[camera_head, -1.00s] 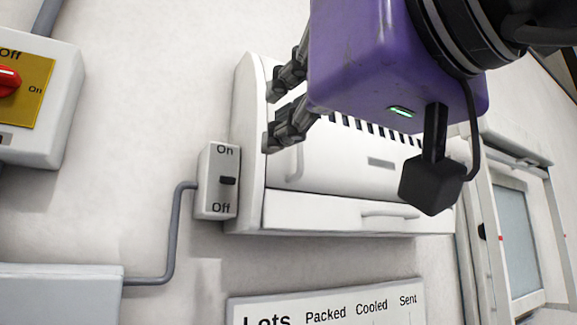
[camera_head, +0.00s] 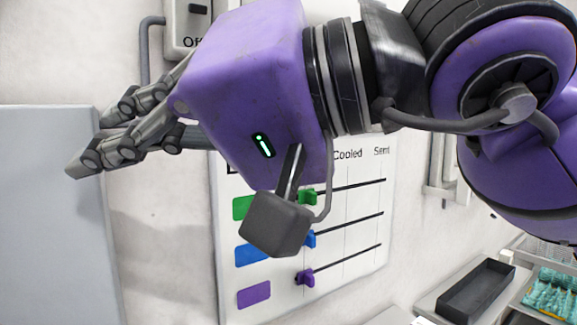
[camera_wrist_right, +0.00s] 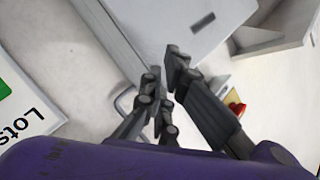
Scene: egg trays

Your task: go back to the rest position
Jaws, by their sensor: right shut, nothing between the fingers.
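My right gripper (camera_head: 85,160) reaches in from the right in the head view, on its purple wrist. Its fingers are shut and empty, pointing left, and overlap the edge of a light grey panel (camera_head: 45,225) in the picture. Whether they touch it I cannot tell. The right wrist view shows the same fingers (camera_wrist_right: 165,72) close together with nothing held. My left gripper is not in view.
The lots board (camera_head: 350,255), with green, blue and purple sliders, hangs behind my right wrist. An On/Off switch box (camera_head: 188,35) is above. A black tray (camera_head: 478,290) and a teal egg tray (camera_head: 550,297) are at lower right. A red knob (camera_wrist_right: 237,107) shows in the wrist view.

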